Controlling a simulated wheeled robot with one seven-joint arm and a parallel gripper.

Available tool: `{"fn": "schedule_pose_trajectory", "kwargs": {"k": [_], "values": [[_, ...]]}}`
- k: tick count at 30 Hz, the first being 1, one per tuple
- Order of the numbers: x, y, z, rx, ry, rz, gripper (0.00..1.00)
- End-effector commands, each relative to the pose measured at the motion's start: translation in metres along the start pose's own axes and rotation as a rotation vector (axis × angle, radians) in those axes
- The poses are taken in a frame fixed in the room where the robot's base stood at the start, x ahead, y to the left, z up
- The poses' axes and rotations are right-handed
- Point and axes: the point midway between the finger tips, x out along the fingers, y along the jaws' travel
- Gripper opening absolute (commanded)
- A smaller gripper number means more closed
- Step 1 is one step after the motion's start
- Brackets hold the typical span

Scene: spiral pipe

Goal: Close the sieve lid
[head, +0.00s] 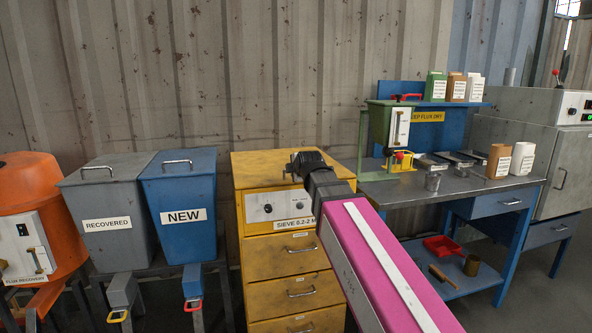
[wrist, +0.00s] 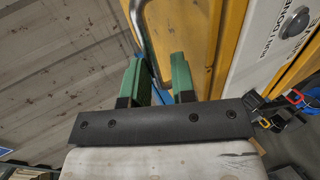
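The sieve is a yellow cabinet (head: 292,258) labelled "SIEVE", with drawers and a white control panel (head: 275,207). Its yellow top (head: 262,158) looks flat in the head view; my arm covers its right part, and I cannot tell whether the lid is fully down. My gripper (head: 291,168) is at the top right of the cabinet. In the wrist view, my gripper (wrist: 159,70) has its two green fingers apart. A curved metal handle (wrist: 147,40) on the yellow surface (wrist: 190,35) runs close to the left finger. I cannot tell whether they touch.
A blue "NEW" bin (head: 182,185) and a grey "RECOVERED" bin (head: 108,205) stand left of the cabinet, beside an orange machine (head: 30,195). A blue workbench (head: 440,190) with jars and a green hopper (head: 385,125) stands right. A wall is behind.

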Motion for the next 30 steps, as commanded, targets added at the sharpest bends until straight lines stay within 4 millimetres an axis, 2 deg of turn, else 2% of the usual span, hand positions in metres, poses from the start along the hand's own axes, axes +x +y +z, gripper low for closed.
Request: {"fn": "schedule_pose_trajectory", "kwargs": {"k": [1, 11, 14, 24, 30], "values": [[0.001, -0.011, 0.0, 0.001, 0.0, -0.037, 0.36], [-0.004, -0.009, 0.0, 0.001, 0.0, -0.034, 0.37], [-0.017, -0.009, 0.0, 0.001, 0.0, -0.031, 0.37], [-0.08, -0.007, 0.0, 0.0, 0.0, -0.022, 0.37], [-0.102, -0.005, 0.0, -0.001, 0.0, -0.021, 0.37]]}}
